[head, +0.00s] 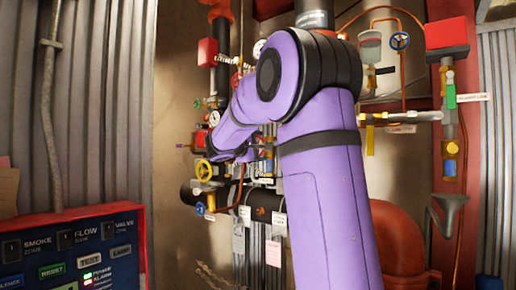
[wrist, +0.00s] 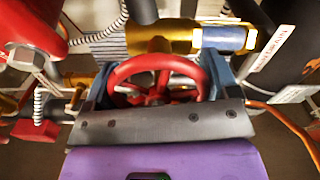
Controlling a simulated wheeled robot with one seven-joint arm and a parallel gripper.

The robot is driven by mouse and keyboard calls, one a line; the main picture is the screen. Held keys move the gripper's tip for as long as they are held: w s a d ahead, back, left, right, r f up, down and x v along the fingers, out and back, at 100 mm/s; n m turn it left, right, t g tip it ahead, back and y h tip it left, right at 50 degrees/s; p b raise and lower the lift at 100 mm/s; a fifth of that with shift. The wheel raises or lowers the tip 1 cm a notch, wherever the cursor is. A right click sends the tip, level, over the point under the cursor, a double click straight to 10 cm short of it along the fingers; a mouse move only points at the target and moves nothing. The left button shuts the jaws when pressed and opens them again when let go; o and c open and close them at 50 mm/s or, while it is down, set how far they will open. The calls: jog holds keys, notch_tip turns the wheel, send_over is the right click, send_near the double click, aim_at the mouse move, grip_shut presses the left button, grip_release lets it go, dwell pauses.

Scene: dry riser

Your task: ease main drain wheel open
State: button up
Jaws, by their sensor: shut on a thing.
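A red handwheel (wrist: 122,74) on a brass valve body (wrist: 150,35) fills the middle of the wrist view. My gripper (wrist: 160,78) has its two blue-grey fingers at the left and right sides of the rim, shut on the wheel. In the head view my purple arm reaches into the pipework and hides most of the gripper and the wheel. I cannot read the wheel's label for certain.
A white tag (wrist: 272,47) hangs right of the wheel. A larger red part (wrist: 30,30) is close at the left.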

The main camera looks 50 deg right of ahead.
dwell(0.4)
jog(key=o, duration=0.8)
jog(key=shift+a, duration=0.1)
jog(key=a, duration=1)
jog(key=shift+s+a, duration=0.3)
jog(key=shift+s, duration=0.1)
